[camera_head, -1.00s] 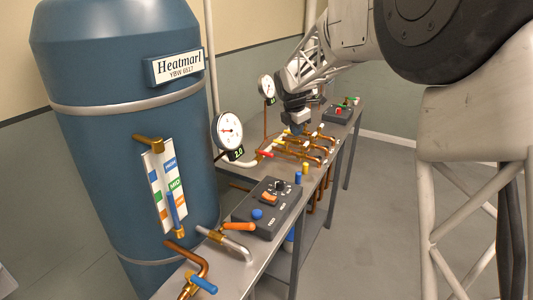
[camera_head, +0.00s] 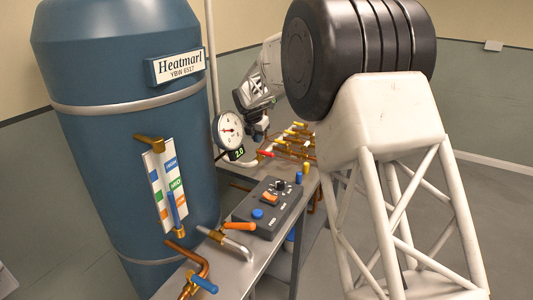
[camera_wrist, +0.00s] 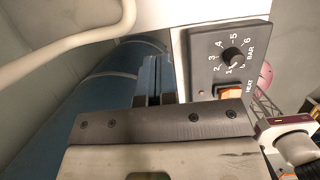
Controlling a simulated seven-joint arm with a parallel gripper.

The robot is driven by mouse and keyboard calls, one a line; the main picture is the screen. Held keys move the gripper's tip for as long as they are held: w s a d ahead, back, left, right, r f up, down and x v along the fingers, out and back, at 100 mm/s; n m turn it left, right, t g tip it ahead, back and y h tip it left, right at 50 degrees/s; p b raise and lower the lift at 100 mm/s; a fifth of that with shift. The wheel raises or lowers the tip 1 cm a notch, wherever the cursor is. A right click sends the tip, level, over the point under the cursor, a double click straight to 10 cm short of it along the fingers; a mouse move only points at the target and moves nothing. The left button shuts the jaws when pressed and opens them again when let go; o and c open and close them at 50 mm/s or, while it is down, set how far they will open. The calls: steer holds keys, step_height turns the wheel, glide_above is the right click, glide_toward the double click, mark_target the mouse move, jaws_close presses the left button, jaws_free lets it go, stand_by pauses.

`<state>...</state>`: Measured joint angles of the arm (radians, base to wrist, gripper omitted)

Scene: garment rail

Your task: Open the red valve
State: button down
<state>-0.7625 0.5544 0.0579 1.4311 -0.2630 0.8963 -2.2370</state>
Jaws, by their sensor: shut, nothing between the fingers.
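The red valve handle (camera_head: 265,153) is on the bench near the white pipe, just right of the round gauge. The red valve is not recognisable in the wrist view.
Copper pipes with yellow handles (camera_head: 297,133) lie behind.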

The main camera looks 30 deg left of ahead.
steer(key=shift+f, duration=0.15)
steer(key=w+f, duration=0.7)
steer(key=f, duration=0.3)
stand_by(0.7)
